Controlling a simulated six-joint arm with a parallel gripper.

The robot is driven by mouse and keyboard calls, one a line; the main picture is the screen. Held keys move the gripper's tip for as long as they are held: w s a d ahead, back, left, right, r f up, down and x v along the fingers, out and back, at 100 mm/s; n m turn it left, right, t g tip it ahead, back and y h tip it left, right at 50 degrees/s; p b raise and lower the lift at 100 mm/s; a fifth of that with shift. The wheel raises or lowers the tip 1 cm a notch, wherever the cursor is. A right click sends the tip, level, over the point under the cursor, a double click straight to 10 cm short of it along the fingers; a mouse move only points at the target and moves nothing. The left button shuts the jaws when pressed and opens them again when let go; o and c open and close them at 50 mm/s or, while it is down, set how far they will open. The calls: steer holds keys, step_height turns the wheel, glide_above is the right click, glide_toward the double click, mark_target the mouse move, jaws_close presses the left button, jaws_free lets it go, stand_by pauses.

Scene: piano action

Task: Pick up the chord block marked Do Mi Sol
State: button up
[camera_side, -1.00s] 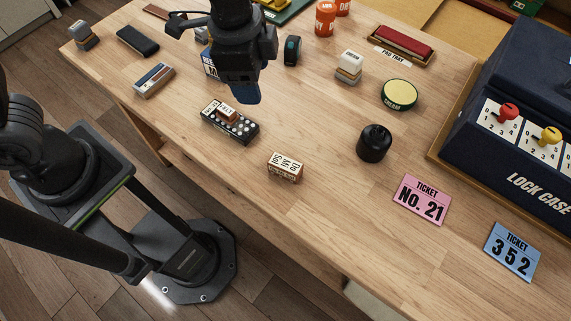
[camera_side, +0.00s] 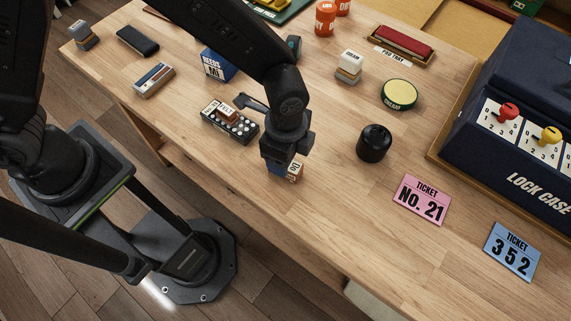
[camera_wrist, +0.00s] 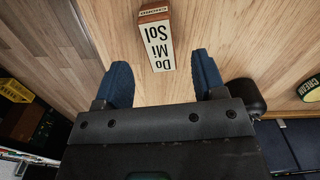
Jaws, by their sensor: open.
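The chord block (camera_side: 295,173) is a small wooden block with a cream label; in the side view my gripper hides most of it. In the wrist view the chord block (camera_wrist: 158,45) shows its label reading Do Mi Sol, just ahead of and between the blue fingertips. My gripper (camera_side: 277,168) is above or right at the block in the side view. In the wrist view my gripper (camera_wrist: 158,75) is open with nothing between its fingers. I cannot tell how high the fingertips are above the table.
A black domino-like tray with a small brown block (camera_side: 229,122) lies left of my gripper. A black round knob (camera_side: 374,143) stands to the right. A pink ticket (camera_side: 422,200) and a blue ticket (camera_side: 512,252) lie farther right. The table in front of the block is clear.

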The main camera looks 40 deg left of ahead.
mark_target(296, 168)
step_height(296, 168, down, 5)
steer(key=shift+f, duration=0.15)
steer(key=c, duration=1)
